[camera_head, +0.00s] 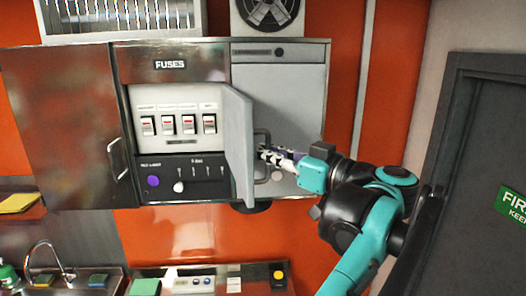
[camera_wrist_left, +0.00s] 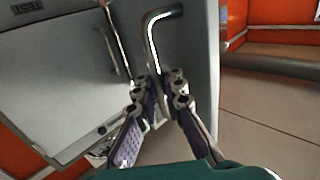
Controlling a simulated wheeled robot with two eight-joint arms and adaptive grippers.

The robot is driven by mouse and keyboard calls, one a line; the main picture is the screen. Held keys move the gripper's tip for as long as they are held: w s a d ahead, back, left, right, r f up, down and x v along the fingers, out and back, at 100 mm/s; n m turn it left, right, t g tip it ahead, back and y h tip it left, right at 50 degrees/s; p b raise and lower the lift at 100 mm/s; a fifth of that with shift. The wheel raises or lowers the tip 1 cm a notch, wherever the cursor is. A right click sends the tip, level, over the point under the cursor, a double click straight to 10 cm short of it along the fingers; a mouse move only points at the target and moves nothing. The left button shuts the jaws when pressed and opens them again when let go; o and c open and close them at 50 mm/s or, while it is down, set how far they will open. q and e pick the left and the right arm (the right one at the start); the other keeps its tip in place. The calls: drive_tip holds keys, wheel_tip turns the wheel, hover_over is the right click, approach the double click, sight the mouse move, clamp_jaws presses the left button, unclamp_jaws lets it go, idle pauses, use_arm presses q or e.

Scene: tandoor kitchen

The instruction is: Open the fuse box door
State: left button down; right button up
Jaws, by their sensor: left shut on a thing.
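The fuse box door (camera_head: 238,145) is a grey panel standing open, swung outward at the right side of the fuse opening, with its inner face in view. Its metal bar handle (camera_head: 267,138) is on the outer face, to the right. My left gripper (camera_head: 266,154) is shut on the handle. The left wrist view shows the handle (camera_wrist_left: 152,35) running down between the fingers of my left gripper (camera_wrist_left: 161,90). My right gripper is in neither view.
A closed grey panel (camera_head: 310,95) is right of the door, behind my gripper. A metal cabinet door (camera_head: 65,120) with a handle is to the left. A sink (camera_head: 70,282) and counter are below. A dark door (camera_head: 485,130) is at far right.

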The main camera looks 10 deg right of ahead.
use_arm(q)
drive_tip(key=c, duration=1.6)
unclamp_jaws()
drive_tip(key=shift+s, duration=0.2)
drive_tip(key=shift+d, duration=0.1)
drive_tip(key=v, duration=1.2)
